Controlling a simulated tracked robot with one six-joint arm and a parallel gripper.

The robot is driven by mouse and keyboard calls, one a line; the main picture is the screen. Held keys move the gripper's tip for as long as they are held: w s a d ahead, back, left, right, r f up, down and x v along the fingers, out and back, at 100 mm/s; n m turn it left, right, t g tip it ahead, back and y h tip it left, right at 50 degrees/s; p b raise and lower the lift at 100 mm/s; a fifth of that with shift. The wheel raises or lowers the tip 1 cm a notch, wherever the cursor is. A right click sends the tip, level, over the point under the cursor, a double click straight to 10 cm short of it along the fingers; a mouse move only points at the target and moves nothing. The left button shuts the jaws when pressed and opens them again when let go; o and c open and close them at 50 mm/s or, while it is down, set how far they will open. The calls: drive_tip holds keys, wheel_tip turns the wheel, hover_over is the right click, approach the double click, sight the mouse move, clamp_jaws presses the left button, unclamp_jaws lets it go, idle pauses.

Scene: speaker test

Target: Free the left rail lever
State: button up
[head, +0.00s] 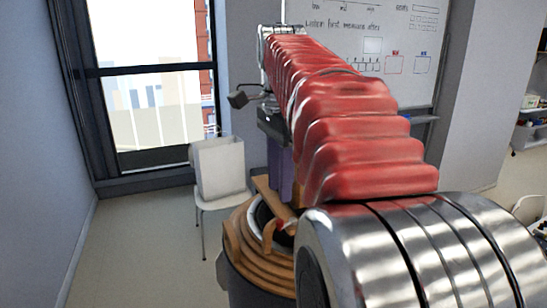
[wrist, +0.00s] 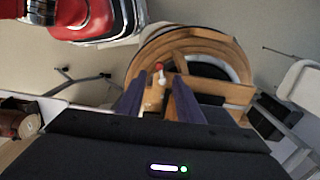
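A wooden ring-shaped assembly (head: 240,262) surrounds a dark round opening with a pale rim, below my arm. A small lever with a red ball tip (head: 279,224) shows on it; in the wrist view the red-tipped lever (wrist: 160,67) has a pale stem beside a tan wooden piece. My gripper (wrist: 158,84) has two purple fingers spread apart, with the tan piece and lever in line with the gap between them. I cannot tell how far the fingertips are above it. In the head view my gripper (head: 281,172) is partly hidden by my red arm sleeve.
A wooden bar (head: 270,193) crosses the opening close to my fingers. A white chair (head: 220,172) stands behind the assembly, near the window. A whiteboard (head: 400,50) is on the back wall. The floor at left is clear.

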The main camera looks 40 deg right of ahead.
drive_tip(key=shift+r, duration=2.65)
